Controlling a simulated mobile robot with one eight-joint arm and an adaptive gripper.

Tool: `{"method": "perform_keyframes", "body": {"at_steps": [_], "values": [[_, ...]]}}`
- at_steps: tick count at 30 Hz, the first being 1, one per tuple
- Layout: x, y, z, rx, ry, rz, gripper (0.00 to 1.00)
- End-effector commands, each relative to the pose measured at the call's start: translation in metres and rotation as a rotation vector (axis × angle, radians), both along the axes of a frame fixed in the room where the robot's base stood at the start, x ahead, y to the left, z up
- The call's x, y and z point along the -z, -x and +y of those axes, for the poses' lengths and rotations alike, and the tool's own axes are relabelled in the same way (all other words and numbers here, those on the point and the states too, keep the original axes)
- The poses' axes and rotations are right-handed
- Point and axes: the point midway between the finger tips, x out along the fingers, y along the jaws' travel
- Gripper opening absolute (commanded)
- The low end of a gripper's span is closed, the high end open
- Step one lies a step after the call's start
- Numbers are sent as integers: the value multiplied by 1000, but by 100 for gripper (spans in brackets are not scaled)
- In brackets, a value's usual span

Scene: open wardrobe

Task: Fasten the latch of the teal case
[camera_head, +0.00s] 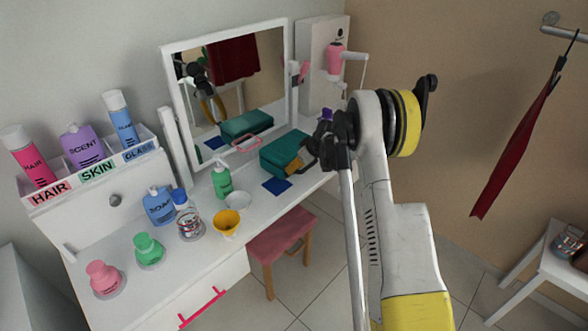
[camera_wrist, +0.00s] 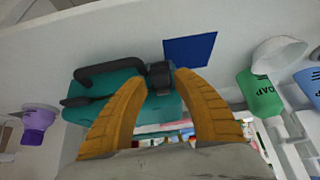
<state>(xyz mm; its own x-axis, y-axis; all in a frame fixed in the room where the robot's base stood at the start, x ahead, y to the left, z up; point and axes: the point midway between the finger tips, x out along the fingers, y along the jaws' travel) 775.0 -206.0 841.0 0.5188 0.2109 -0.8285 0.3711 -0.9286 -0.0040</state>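The teal case (camera_head: 283,150) lies on the white dressing table in front of the mirror. In the wrist view the case (camera_wrist: 118,88) shows its black handle (camera_wrist: 108,70) and a black latch piece (camera_wrist: 160,74) at its edge. I cannot tell whether the latch lies flat or stands raised. My gripper (camera_head: 294,166) is at the case's right front side, with orange fingers. In the wrist view my gripper (camera_wrist: 162,78) has its fingers apart, their tips on either side of the latch piece. Contact is unclear. The fingers hide part of the case.
A dark blue square (camera_head: 277,186) lies beside the case. A green soap bottle (camera_head: 221,180), a white bowl (camera_head: 238,201) and a yellow cup (camera_head: 227,224) stand to the left. The mirror (camera_head: 182,110) stands behind. A pink stool (camera_head: 283,238) is below the table.

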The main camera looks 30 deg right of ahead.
Motion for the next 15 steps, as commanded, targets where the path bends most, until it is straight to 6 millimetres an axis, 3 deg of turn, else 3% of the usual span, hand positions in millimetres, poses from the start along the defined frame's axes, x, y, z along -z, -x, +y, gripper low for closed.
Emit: {"method": "perform_keyframes", "body": {"at_steps": [9,15], "values": [[-58,37,-15,2,0,0,34],[-82,52,-21,1,1,1,34]]}}
